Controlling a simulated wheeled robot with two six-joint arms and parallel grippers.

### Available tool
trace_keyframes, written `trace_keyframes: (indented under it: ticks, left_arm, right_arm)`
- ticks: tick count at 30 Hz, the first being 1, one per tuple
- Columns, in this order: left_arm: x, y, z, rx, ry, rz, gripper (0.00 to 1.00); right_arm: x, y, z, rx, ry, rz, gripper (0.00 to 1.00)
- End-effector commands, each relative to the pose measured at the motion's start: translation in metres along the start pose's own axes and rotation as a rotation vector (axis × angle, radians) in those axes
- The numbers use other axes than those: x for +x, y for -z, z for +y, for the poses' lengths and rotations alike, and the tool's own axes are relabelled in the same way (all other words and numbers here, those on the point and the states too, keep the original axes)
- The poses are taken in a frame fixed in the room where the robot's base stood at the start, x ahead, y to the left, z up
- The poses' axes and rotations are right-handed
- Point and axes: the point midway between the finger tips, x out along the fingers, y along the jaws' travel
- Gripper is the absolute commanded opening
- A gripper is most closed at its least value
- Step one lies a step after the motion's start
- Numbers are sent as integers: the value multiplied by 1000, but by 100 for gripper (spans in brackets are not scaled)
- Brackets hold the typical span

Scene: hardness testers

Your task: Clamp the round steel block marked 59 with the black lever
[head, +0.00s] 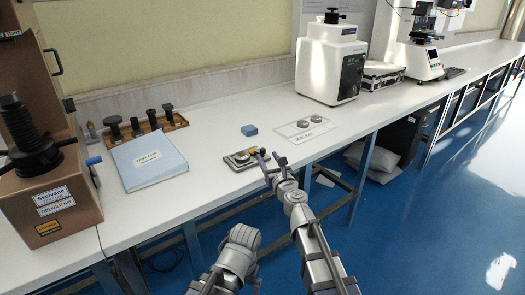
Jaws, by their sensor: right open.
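A small flat clamp fixture (229,164) lies near the front edge of the white bench. A round steel block (242,157) appears to sit on it; its number is too small to read. A dark lever-like part (261,152) shows at the fixture's right end, close to my right gripper. My right gripper (271,161) is open just right of the fixture, its fingers pointing toward the lever; I cannot tell whether they touch it. My left wrist (240,250) is low in the middle, in front of the bench, and its jaws cannot be made out.
A white tray (327,126) with two round steel blocks (303,124) lies to the right, a blue block (249,130) behind the fixture. A blue binder (148,161) and a wooden rack (133,136) are left. Testers stand at both sides.

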Motion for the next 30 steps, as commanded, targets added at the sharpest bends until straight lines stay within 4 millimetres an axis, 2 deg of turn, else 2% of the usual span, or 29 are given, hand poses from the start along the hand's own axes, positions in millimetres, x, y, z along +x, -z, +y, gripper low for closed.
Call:
trace_keyframes:
  ticks: [1,10,14,21,30]
  left_arm:
    - [0,0,0,0,0,0,98]
    - [0,0,0,0,0,0,98]
    - [0,0,0,0,0,0,98]
    - [0,0,0,0,0,0,98]
    - [0,0,0,0,0,0,98]
  right_arm:
    - [10,0,0,-1,-1,0,57]
    - [55,0,0,-2,-2,0,57]
    - [62,0,1,-2,-2,0,57]
    - [62,0,1,-2,-2,0,56]
    - [62,0,0,-2,-1,0,22]
